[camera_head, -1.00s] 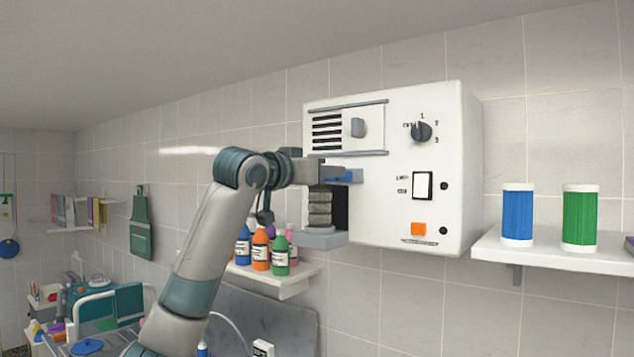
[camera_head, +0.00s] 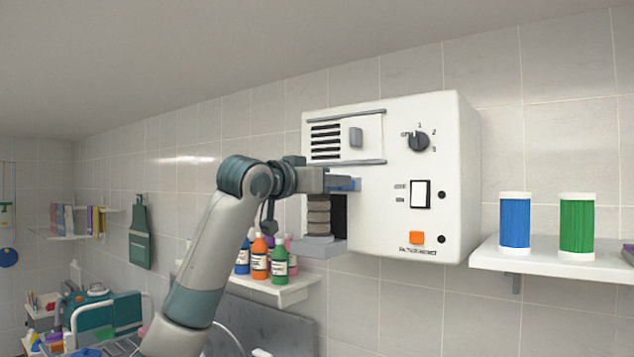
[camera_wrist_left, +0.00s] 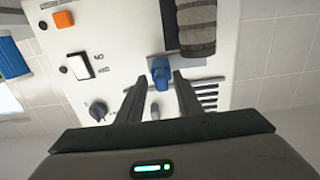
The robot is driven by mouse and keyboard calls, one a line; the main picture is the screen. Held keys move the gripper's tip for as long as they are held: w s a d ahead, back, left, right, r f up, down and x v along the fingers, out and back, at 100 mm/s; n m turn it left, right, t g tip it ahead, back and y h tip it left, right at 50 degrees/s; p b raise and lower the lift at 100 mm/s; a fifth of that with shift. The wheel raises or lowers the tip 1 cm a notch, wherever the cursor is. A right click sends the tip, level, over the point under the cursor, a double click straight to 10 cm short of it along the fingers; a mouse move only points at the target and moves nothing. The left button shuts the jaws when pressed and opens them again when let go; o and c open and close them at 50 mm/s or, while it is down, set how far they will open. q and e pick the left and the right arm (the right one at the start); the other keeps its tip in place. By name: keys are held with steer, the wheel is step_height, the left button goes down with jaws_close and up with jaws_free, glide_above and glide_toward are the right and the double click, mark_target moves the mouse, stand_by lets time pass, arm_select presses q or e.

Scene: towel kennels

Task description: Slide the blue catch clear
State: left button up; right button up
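The blue catch (camera_head: 346,184) sits on the front of the white wall cabinet (camera_head: 396,232), above a dark opening that holds a stack of rolled grey-brown towels (camera_head: 318,216). My left gripper (camera_head: 328,184) is at the catch, coming from the left. In the left wrist view, the blue catch (camera_wrist_left: 161,74) lies between the tips of my left gripper's two fingers (camera_wrist_left: 160,80), which stand apart. Narrow gaps seem to show beside the catch; contact is not clear. The towel stack also shows in the left wrist view (camera_wrist_left: 195,28). My right gripper is not in view.
The cabinet carries a dial (camera_head: 419,141), a rocker switch (camera_head: 421,194), an orange button (camera_head: 417,238) and a slatted vent with a grey knob (camera_head: 356,137). A shelf (camera_head: 560,258) with blue and green rolls is right. Bottles (camera_head: 260,258) stand on a shelf below my left arm.

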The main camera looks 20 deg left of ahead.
arm_select(q)
steer(key=shift+s+a+b, duration=0.15)
steer(key=shift+s+b, duration=0.15)
steer(key=shift+s, duration=0.15)
steer(key=b+v, duration=0.7)
steer(key=v, duration=0.9)
steer(key=shift+s, duration=0.2)
